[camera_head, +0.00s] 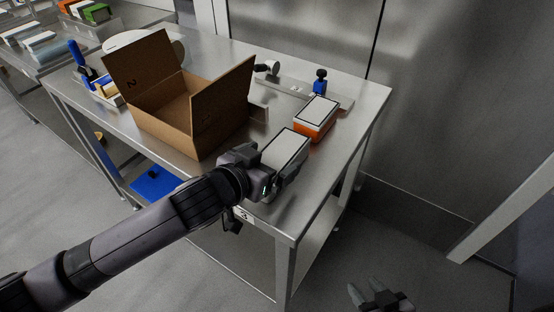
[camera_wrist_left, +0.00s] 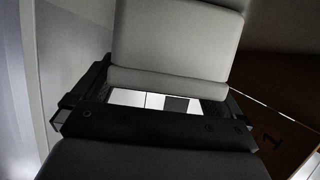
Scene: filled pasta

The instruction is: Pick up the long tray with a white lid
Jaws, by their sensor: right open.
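A long tray with a white, dark-edged lid (camera_head: 287,147) is near the right front edge of the steel table. My left gripper (camera_head: 275,182) is at its near end, with a finger beside the tray's right side. The head view does not clearly show whether the jaws press on the tray. In the left wrist view, large grey surfaces and dark gripper parts (camera_wrist_left: 155,108) fill the middle, and the grip is hidden. My right gripper (camera_head: 366,292) is low at the bottom of the head view, open and empty, away from the table.
An orange tray with a white lid (camera_head: 316,116) stands just behind. An open cardboard box (camera_head: 185,110) is to the left. A blue-handled item (camera_head: 319,82) and a steel ledge are at the back. The table's right front corner is bare.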

